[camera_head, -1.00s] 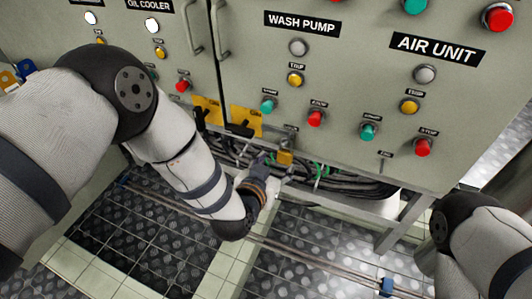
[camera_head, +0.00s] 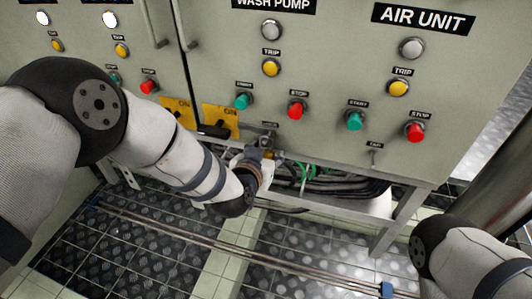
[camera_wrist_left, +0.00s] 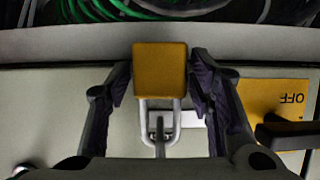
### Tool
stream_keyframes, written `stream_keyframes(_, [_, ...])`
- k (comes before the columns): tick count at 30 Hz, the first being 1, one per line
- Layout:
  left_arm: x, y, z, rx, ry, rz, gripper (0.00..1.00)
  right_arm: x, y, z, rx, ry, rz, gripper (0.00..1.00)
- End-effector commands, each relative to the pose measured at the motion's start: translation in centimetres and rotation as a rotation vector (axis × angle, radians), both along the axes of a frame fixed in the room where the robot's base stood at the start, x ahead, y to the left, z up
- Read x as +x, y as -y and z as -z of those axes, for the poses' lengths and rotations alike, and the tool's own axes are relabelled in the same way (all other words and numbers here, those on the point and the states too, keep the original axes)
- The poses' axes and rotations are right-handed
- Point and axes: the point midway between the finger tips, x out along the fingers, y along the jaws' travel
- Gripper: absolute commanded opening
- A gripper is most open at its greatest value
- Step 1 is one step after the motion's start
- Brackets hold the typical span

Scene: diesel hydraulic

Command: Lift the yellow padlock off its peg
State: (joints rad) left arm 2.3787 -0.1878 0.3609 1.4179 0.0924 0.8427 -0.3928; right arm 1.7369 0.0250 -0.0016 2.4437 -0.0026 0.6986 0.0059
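The yellow padlock (camera_wrist_left: 160,70) hangs by its silver shackle from the peg (camera_wrist_left: 159,135) on the grey panel. The wrist view is upside down, so the padlock's body is toward the top there. My left gripper (camera_wrist_left: 161,78) has its two dark fingers on either side of the padlock's body. They are close to its sides, with thin gaps that make contact hard to judge. In the head view my left gripper (camera_head: 268,154) is at the padlock and mostly hides it. My right gripper is out of view; only part of that arm shows at lower right.
The yellow OFF plate (camera_wrist_left: 285,105) with a dark switch handle is beside my right-hand finger in the wrist view. Black and green cables (camera_head: 335,182) run below the panel's edge. Push buttons, such as the red stop (camera_head: 297,108), stick out above.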

Motion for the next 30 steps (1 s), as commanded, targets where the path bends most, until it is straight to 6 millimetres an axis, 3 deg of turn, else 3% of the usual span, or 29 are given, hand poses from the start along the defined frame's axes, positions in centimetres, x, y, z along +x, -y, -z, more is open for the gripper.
stream_keyframes(1, [0.0, 0.0, 0.0, 0.000, 0.000, 0.000, 0.31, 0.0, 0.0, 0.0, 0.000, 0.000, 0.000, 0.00])
stream_keyframes(3, [0.0, 0.0, 0.0, 0.000, 0.000, 0.000, 0.15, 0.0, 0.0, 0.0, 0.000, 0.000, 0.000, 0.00])
stream_keyframes(4, [0.0, 0.0, 0.0, 0.000, 0.000, 0.000, 0.12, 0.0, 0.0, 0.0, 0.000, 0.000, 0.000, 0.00])
stream_keyframes(30, [0.0, 0.0, -2.0, -0.001, 0.002, 0.000, 0.12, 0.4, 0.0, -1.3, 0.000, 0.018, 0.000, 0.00])
